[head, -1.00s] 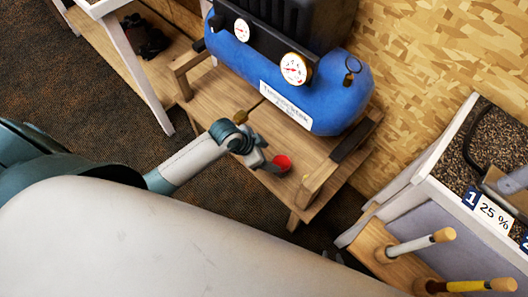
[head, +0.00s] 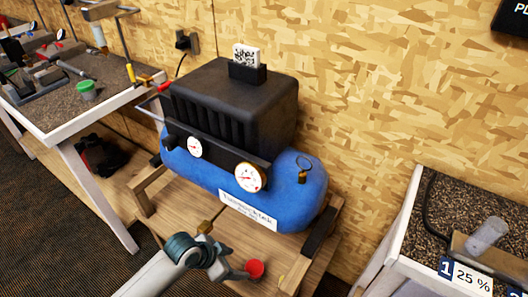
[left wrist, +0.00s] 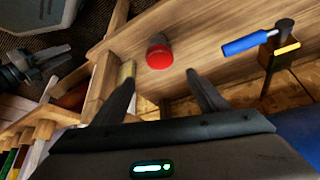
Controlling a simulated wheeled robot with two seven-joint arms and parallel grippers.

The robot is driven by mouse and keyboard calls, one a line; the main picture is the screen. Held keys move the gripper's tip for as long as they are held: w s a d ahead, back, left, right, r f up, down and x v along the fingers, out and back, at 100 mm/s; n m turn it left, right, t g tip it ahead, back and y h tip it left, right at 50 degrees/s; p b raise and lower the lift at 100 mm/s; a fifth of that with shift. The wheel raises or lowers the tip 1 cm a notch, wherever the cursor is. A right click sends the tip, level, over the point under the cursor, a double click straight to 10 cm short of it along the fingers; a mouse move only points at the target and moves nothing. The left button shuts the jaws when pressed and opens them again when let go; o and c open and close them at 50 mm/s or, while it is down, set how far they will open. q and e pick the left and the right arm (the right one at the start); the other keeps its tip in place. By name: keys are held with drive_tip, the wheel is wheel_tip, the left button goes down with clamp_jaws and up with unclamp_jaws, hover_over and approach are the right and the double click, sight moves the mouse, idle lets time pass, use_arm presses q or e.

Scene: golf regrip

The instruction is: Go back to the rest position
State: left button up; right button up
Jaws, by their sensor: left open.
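My left gripper (head: 236,272) is at the bottom of the head view, just left of a red-topped knob (head: 255,269) on the wooden stand (head: 182,207). In the left wrist view its two dark fingers (left wrist: 164,92) are spread with nothing between them. The red knob (left wrist: 159,55) shows beyond the fingertips, apart from them. A dark jaw-like part, seemingly my right gripper (left wrist: 42,65), shows at the left of the left wrist view; its opening is unclear. My right gripper is not seen in the head view.
A blue compressor tank (head: 290,185) with a black motor housing (head: 235,105) and gauges stands on the stand. A blue-handled valve (left wrist: 247,43) shows in the wrist view. White-legged benches stand left (head: 95,190) and right (head: 400,235). A wood-chip wall (head: 390,90) closes the back.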

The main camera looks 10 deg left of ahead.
drive_tip(key=shift+w+d, duration=0.1)
use_arm(q)
drive_tip(key=s+a+r+n+y, duration=0.2)
drive_tip(key=s+r+n, duration=0.1)
drive_tip(key=s, duration=0.7)
drive_tip(key=s+a+r+n+y, duration=0.2)
drive_tip(key=s+n, duration=0.1)
drive_tip(key=s, duration=0.7)
drive_tip(key=w+d+f+t+h, duration=0.15)
drive_tip(key=w+f, duration=0.25)
drive_tip(key=f, duration=0.7)
drive_tip(key=w+d+f, duration=0.3)
drive_tip(key=f, duration=0.7)
drive_tip(key=s+d+f+t, duration=0.1)
drive_tip(key=s+d+f, duration=0.1)
drive_tip(key=f, duration=1.1)
drive_tip(key=shift+s+t, duration=0.35)
drive_tip(key=shift+s, duration=0.25)
use_arm(e)
drive_tip(key=shift+w+a+r, duration=0.15)
drive_tip(key=shift+w, duration=0.25)
drive_tip(key=shift+w+a+r, duration=0.1)
drive_tip(key=shift+w, duration=0.3)
